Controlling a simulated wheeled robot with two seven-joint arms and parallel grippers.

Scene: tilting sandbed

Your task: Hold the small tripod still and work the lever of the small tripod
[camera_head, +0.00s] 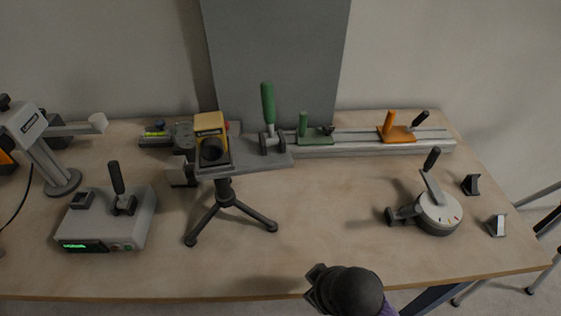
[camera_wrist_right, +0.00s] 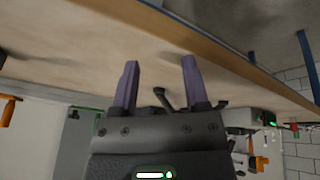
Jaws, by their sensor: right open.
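The small tripod (camera_head: 226,195) stands on the table left of centre, on spread black legs. Its grey top plate (camera_head: 247,163) carries a yellow-fronted block (camera_head: 210,140) on the left and a lever with a green handle (camera_head: 268,104) on the right. The lever points nearly straight up. My right gripper (camera_head: 317,283) is low in the head view, over the table's front edge, apart from the tripod. In the right wrist view its fingers (camera_wrist_right: 160,66) are open with nothing between the tips. A dark leg-like part (camera_wrist_right: 163,98) shows beyond them; the gripper body hides more. My left gripper is out of view.
A grey box (camera_head: 108,220) with a black lever stands left of the tripod. A rail (camera_head: 345,147) with green and orange handles lies behind. A round dial device (camera_head: 437,213) with a lever is on the right. The table between tripod and dial is clear.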

